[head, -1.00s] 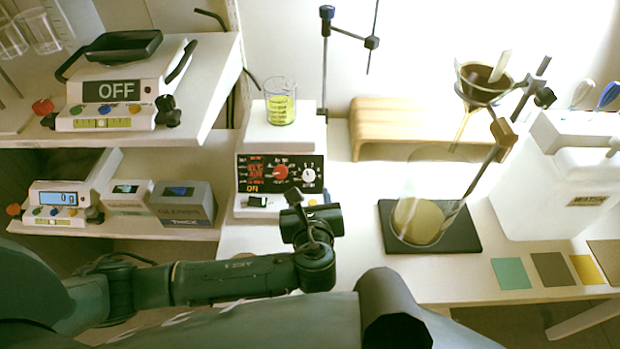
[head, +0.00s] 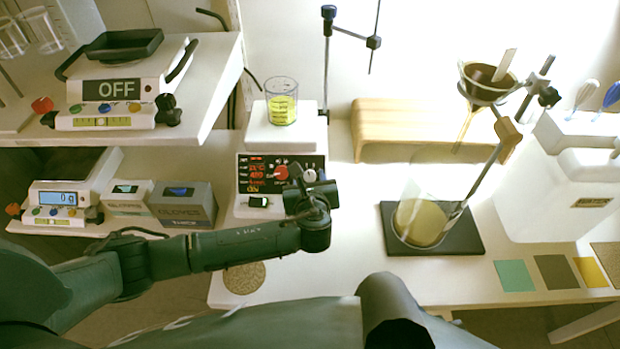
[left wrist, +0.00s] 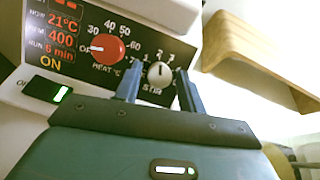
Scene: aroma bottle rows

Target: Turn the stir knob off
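The hotplate stirrer (head: 285,135) has a black front panel with red readings. Its stir knob (left wrist: 160,73) is white and sits to the right of the red heat knob (left wrist: 107,48). In the left wrist view its pointer stands roughly upright. In the head view the stir knob (head: 309,175) is partly covered by my gripper. My left gripper (left wrist: 157,78) is open, with one blue-grey finger on either side of the stir knob's lower part. Whether they touch it I cannot tell. In the head view my left gripper (head: 299,180) is just before the panel. My right gripper is not in view.
A beaker of yellow liquid (head: 281,104) stands on the stirrer. The lit power switch (left wrist: 47,90) is left of my fingers. A flask (head: 420,218) on a dark plate and a wooden stand (head: 400,125) are to the right. Boxes (head: 184,204) are on the left.

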